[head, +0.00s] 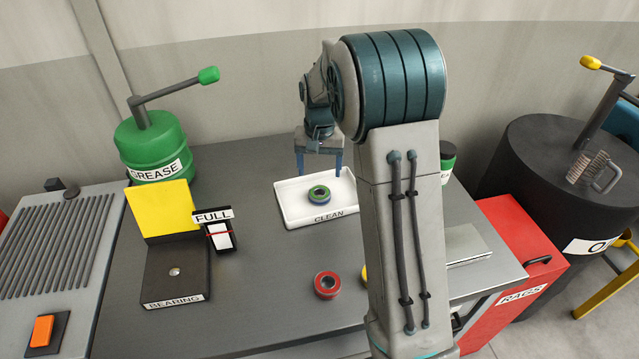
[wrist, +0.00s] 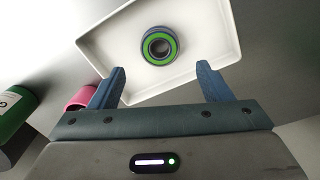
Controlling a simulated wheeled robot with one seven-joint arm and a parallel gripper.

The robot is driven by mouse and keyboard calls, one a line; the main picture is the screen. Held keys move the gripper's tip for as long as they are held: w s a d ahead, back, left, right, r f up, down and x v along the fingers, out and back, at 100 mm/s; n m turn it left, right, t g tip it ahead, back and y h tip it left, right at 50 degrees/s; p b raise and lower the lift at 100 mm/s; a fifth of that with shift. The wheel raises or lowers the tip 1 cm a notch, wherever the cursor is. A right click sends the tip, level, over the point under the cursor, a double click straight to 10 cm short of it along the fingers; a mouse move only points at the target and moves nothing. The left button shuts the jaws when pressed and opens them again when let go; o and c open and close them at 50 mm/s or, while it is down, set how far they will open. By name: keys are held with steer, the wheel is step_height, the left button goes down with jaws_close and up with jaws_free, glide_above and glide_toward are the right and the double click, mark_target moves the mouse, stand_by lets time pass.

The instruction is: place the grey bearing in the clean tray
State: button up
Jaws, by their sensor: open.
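The white tray labelled CLEAN (head: 290,213) lies on the bench and also shows in the wrist view (wrist: 105,42). One bearing (head: 319,193) lies flat inside it, with a green ring on its face and a blue-grey outer ring; it also shows in the wrist view (wrist: 146,57). My gripper (head: 319,173) is open and empty above the tray. In the wrist view its two fingers (wrist: 161,69) are apart, with the bearing beyond them. No plain grey bearing shows.
A black BEARING stand (head: 177,269) with a yellow back plate and a FULL sign (head: 218,230) stand left of the tray. A green GREASE pump (head: 150,147) is behind them. A yellow object is mostly hidden by my arm. A red RAGS bin (head: 513,256) is right.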

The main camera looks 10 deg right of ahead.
steer(key=s+r+n+t, duration=0.2)
steer(key=s+r, duration=0.9)
steer(key=s, duration=0.4)
steer(key=s+f+n+t, duration=0.1)
steer(key=s+f, duration=0.1)
steer(key=s, duration=1.1)
steer(key=shift+s+f+n, duration=0.15)
steer(key=shift+f+n, duration=0.05)
steer(key=shift+n, duration=0.1)
